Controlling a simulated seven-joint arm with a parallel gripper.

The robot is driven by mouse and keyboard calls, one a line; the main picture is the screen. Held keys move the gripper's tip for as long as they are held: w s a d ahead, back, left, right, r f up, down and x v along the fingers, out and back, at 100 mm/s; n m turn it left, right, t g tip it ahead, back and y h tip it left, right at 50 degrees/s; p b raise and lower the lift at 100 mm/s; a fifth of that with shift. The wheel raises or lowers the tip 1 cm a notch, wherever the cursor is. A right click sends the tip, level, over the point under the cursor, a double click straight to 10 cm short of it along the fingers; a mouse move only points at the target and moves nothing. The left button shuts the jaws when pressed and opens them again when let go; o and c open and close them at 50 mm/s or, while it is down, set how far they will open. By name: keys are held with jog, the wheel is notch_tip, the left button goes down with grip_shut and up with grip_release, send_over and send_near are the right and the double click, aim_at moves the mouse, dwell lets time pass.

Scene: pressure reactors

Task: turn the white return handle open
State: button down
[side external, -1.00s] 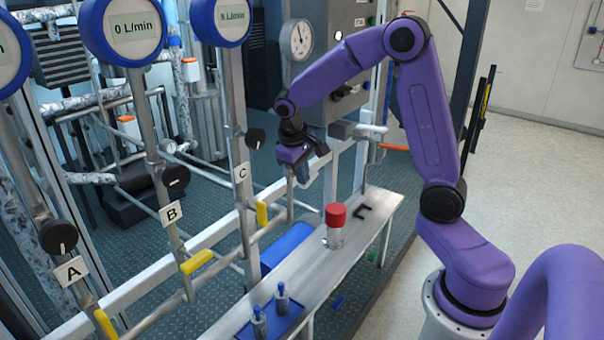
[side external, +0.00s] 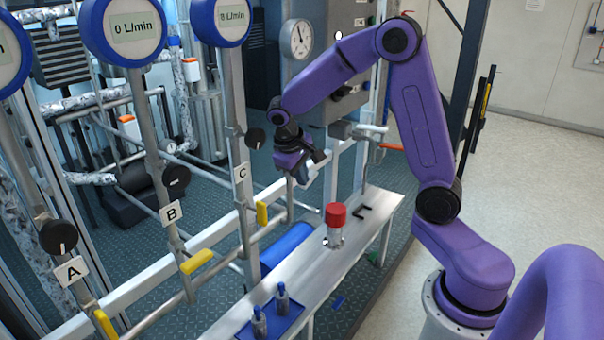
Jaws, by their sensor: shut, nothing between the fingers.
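My gripper (side external: 302,179) is shut and empty. It points down beside the right end of the lower metal pipe run (side external: 268,231), to the right of label C (side external: 242,174) and above the bench's left edge. I cannot make out a white handle in this view; the wrist and gripper cover the pipe end there. Whether the fingers touch anything is too small to tell.
Yellow handles (side external: 262,214) sit on the lines by labels B (side external: 170,213) and C. A red-capped bottle (side external: 335,226) stands on the metal bench (side external: 300,262), with a blue tray (side external: 276,320) in front. Black knobs (side external: 256,138) and round flow meters (side external: 135,28) rise at left.

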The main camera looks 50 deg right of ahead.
jog(key=shift+a+f, duration=0.15)
jog(key=shift+f, duration=0.05)
jog(key=shift+a+f, duration=0.2)
jog(key=shift+f, duration=0.3)
jog(key=shift+a+f, duration=0.2)
jog(key=shift+f, duration=0.5)
jog(key=shift+r, duration=0.15)
dwell(0.4)
